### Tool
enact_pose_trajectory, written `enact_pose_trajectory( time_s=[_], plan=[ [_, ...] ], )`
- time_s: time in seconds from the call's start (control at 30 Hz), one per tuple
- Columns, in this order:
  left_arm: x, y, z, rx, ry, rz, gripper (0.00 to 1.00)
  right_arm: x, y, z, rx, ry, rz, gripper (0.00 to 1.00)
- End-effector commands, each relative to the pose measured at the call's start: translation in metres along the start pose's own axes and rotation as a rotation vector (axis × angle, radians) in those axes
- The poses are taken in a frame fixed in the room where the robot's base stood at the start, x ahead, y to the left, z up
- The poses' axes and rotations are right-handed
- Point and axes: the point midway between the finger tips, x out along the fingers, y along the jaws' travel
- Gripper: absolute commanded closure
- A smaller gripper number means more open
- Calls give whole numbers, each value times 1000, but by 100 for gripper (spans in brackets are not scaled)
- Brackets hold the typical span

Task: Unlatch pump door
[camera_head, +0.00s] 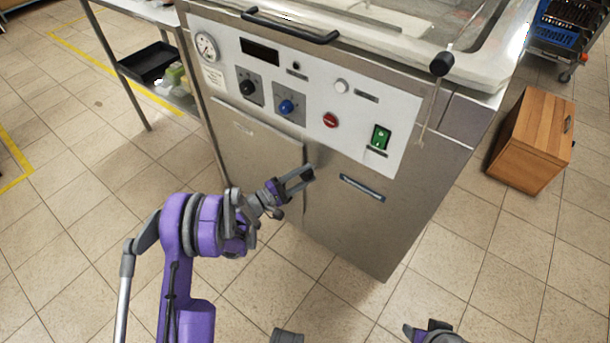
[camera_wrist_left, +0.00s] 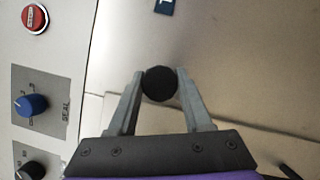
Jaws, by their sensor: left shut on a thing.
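The pump door (camera_head: 250,148) is the steel panel on the lower left front of the machine, below the control panel. It looks closed. A round black latch knob (camera_wrist_left: 159,84) shows in the left wrist view, beside the door's edge. My left gripper (camera_head: 303,176) is at that edge in the head view and hides most of the latch. In the left wrist view its fingertips (camera_wrist_left: 159,76) are shut on the knob, one on each side. My right gripper (camera_head: 432,331) shows only in part at the bottom of the head view, away from the machine; its jaws are unclear.
The control panel (camera_head: 305,90) above has a blue dial (camera_head: 286,107), a red button (camera_head: 330,120) and a green switch (camera_head: 380,137). A wooden cabinet (camera_head: 532,140) stands at right, a steel table with a black tray (camera_head: 148,62) at left. The front floor is clear.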

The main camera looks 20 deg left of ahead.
Motion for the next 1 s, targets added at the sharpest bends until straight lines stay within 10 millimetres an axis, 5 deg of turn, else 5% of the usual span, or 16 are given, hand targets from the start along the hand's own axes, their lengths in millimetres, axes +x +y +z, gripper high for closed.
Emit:
enact_pose_trajectory(
  time_s=[0.17, 0.57, 1.0],
  plan=[
    [-1, 1, -2, -1, 5, 2, 21, 0, 0, 0, 0, 0, 0, 50],
    [-8, 1, -1, 1, 3, 1, 21, -1, 0, 0, 0, 0, 0, 50],
    [-89, 1, -1, 0, 5, 2, 21, -12, 0, -2, 0, 2, 0, 50]
  ],
)
